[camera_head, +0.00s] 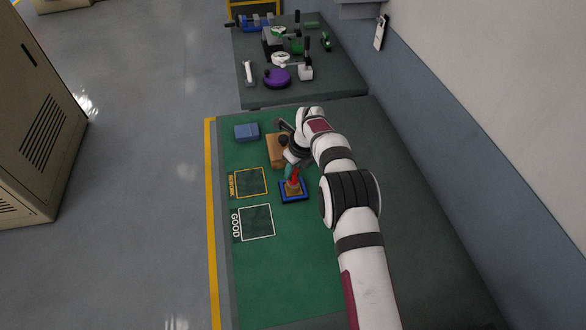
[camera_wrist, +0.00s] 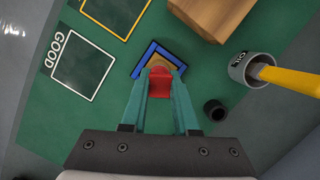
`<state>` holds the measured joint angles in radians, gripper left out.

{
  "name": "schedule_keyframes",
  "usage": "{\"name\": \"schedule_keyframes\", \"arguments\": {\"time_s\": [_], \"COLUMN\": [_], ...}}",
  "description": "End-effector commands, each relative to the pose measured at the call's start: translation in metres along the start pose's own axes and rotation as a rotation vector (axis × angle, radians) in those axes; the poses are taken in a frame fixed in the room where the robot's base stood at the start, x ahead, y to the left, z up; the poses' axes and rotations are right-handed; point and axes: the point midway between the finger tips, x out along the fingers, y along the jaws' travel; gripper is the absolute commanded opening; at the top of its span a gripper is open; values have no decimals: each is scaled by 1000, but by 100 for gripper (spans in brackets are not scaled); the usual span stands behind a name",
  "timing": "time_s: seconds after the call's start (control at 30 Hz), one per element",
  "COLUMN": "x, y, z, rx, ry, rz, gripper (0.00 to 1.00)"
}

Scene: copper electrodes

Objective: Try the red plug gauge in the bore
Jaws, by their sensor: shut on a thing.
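My gripper (camera_head: 290,174) points down with teal fingers, which also show in the wrist view (camera_wrist: 160,78). It is shut on the red plug gauge (camera_wrist: 161,86); the red of the gauge also shows in the head view (camera_head: 294,182). Below it is a blue square frame (camera_head: 285,198) with a tan-brown part inside; the frame also shows in the wrist view (camera_wrist: 143,66). The gauge is over the tan part (camera_wrist: 158,62). The bore is hidden behind the gauge and fingers, so I cannot tell whether the tip is inside it.
A wooden block (camera_wrist: 215,12) stands behind the frame. A grey cup (camera_wrist: 240,70) with a yellow handle and a dark cylinder (camera_wrist: 214,110) stand to the right. The REWORK square (camera_head: 250,183) and GOOD square (camera_head: 256,222) are empty. A blue box (camera_head: 246,131) sits farther back.

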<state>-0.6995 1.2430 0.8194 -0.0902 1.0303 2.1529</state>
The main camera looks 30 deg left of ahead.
Motion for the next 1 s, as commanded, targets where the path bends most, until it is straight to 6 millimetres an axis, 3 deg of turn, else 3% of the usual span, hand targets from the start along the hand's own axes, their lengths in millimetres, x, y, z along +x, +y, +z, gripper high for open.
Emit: {"name": "schedule_keyframes", "arguments": {"time_s": [0.43,1.0], "x": [-2,-40], "y": [0,0], "z": [1,10], "rx": [0,0], "ry": [-1,0], "rz": [-1,0], "gripper": [0,0]}}
